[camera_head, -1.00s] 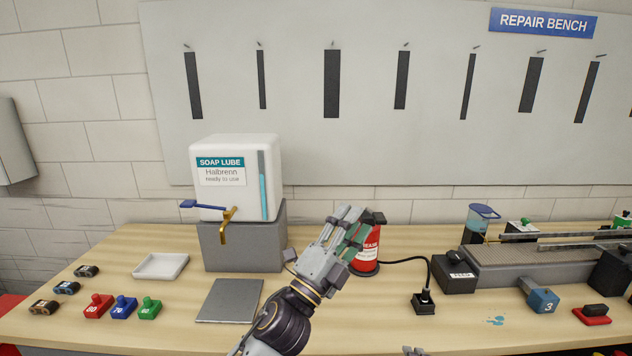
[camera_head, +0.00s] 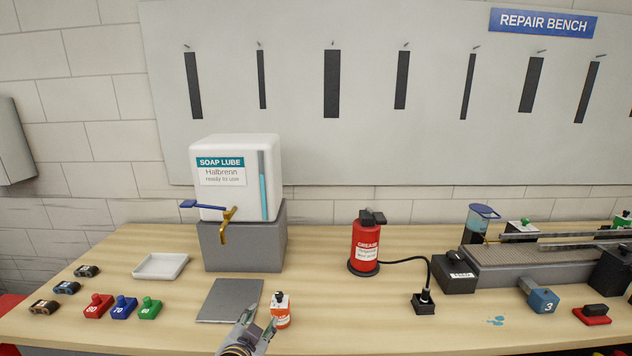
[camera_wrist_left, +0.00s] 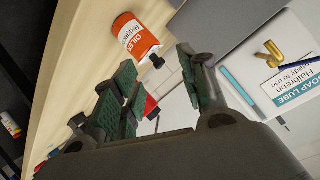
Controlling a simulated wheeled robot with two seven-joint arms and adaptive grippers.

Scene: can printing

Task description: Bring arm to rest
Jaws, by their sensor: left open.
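My left gripper (camera_head: 258,326) is low at the front edge of the bench, with its arm coming in from the bottom. It is open and empty; its green-padded fingers (camera_wrist_left: 158,92) show in the left wrist view. An orange and white oil bottle (camera_head: 281,313) stands upright just right of the fingers, apart from them as far as I can tell. The bottle shows beyond the fingers in the left wrist view (camera_wrist_left: 136,38). My right gripper is not in view.
A grey plate (camera_head: 226,299) lies beside the gripper, below the white soap lube tank (camera_head: 235,180) on its grey block (camera_head: 240,248). A red grease can (camera_head: 365,243) with a black cable stands behind right. The bench (camera_head: 350,310) right of the bottle is clear.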

